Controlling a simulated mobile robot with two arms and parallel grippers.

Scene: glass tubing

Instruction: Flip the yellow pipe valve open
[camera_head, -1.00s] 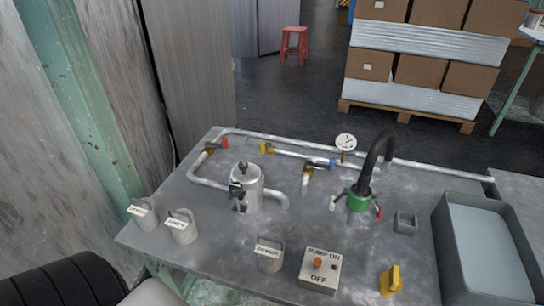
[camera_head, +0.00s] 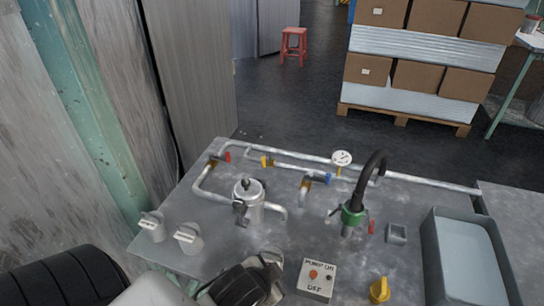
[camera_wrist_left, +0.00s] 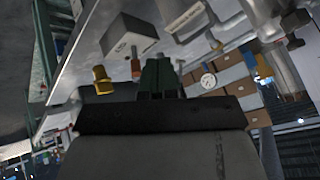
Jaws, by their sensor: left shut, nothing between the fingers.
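A small yellow valve handle (camera_head: 264,161) sits on the thin pipe at the back left of the metal workbench, between a red handle (camera_head: 227,157) and a blue one (camera_head: 327,178). It is too small to tell its setting. A larger yellow knob (camera_head: 379,290) stands at the bench's front, right of the pump box. My left arm enters the head view at the lower left, well in front of the pipe valves; its fingertips are not clear there. In the left wrist view my left gripper (camera_wrist_left: 156,77) is shut and empty. My right gripper is not in view.
A metal pot (camera_head: 248,201) stands in front of the pipes. The pump box (camera_head: 316,280), a green-based tap with a black spout (camera_head: 352,215) and a grey tray (camera_head: 432,250) are to the right. Two grey canisters (camera_head: 152,226) (camera_head: 188,238) stand at the left.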

